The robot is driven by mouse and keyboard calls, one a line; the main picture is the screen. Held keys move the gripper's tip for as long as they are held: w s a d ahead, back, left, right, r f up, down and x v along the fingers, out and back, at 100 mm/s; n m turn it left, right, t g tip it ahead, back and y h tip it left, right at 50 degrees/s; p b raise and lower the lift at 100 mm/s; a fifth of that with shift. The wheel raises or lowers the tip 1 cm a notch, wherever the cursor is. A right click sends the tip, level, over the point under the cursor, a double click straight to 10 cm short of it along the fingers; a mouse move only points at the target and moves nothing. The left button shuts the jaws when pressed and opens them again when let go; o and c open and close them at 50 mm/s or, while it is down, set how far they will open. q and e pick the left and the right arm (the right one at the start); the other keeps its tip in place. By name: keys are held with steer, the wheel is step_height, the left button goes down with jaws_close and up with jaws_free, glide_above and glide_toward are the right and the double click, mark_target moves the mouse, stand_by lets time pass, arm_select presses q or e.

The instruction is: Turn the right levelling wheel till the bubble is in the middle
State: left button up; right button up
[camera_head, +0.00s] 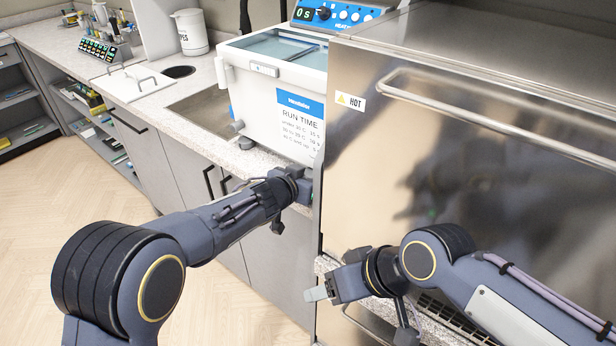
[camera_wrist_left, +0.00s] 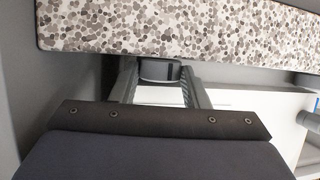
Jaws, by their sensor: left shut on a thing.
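The white water bath (camera_head: 262,105) with a RUN TIME label stands on the speckled counter against the steel cabinet. My left gripper (camera_head: 306,183) reaches to the bath's near right bottom corner. In the left wrist view the fingers (camera_wrist_left: 160,85) are shut on a dark round levelling wheel (camera_wrist_left: 160,70), one finger on each side, next to the speckled counter edge. The head view hides this wheel behind the gripper. Another dark foot (camera_head: 245,143) shows under the bath's left corner. I cannot make out the bubble. My right gripper (camera_head: 318,293) is low in front of the steel cabinet, apart from the bath; its jaw opening is unclear.
The steel cabinet (camera_head: 450,130) with a HOT sign and long bar handle (camera_head: 490,120) fills the right. A sink (camera_head: 205,110), a white jug (camera_head: 190,32) and a white lidded panel (camera_head: 130,83) lie along the counter to the left. The wooden floor at left is clear.

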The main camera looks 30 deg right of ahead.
arm_select(q)
steer(key=shift+w+a+r+m+g+h+p, duration=0.2)
steer(key=shift+m+g+p, duration=0.5)
steer(key=shift+p, duration=2.45)
steer(key=shift+w+d+r+m+g+h+p, duration=0.25)
steer(key=shift+m+g+p, duration=0.4)
steer(key=shift+p, duration=2.5)
steer(key=shift+s+a+f+g+p, duration=0.1)
steer(key=shift+a+f+g+p, duration=0.15)
steer(key=shift+p, duration=0.15)
steer(key=shift+f+h, duration=0.15)
steer(key=shift+h, duration=0.1)
steer(key=o, duration=1)
steer(key=shift+f, duration=0.1)
steer(key=shift+c, duration=0.2)
